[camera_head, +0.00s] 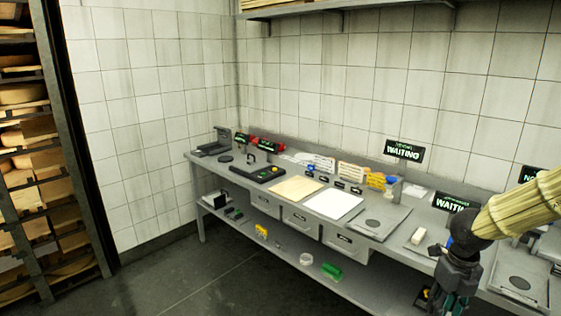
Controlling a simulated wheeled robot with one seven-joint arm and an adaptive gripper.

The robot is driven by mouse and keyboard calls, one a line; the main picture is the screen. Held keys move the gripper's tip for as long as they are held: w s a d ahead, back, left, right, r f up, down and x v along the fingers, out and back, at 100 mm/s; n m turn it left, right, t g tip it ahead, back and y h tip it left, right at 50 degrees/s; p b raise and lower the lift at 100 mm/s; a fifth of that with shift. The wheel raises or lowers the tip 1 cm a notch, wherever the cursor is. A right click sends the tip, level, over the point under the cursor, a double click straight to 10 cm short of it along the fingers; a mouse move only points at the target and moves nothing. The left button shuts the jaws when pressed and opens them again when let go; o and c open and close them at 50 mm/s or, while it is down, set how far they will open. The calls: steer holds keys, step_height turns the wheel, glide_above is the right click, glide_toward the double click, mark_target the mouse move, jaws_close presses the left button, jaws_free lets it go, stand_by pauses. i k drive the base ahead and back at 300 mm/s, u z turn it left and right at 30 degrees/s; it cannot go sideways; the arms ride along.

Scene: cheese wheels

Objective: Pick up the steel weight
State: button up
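I cannot pick out the steel weight with certainty in the head view; the items on the bench are small and some of the right end is hidden behind my arm. My gripper (452,297) is at the lower right, pointing down in front of the bench's front edge. Its fingers are dark and small here, so I cannot tell whether they are open or shut, or whether they hold anything.
A long grey bench (395,246) runs along the tiled wall. On it are a tan sheet (296,188), a white sheet (333,204), a plate with a dark disc (372,223) and a white block (418,236). A cheese rack (40,190) stands left. The floor in front is clear.

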mark_target(251, 161)
steer(key=i, duration=3.45)
steer(key=u, duration=1.5)
steer(key=i, duration=0.5)
steer(key=z, duration=0.05)
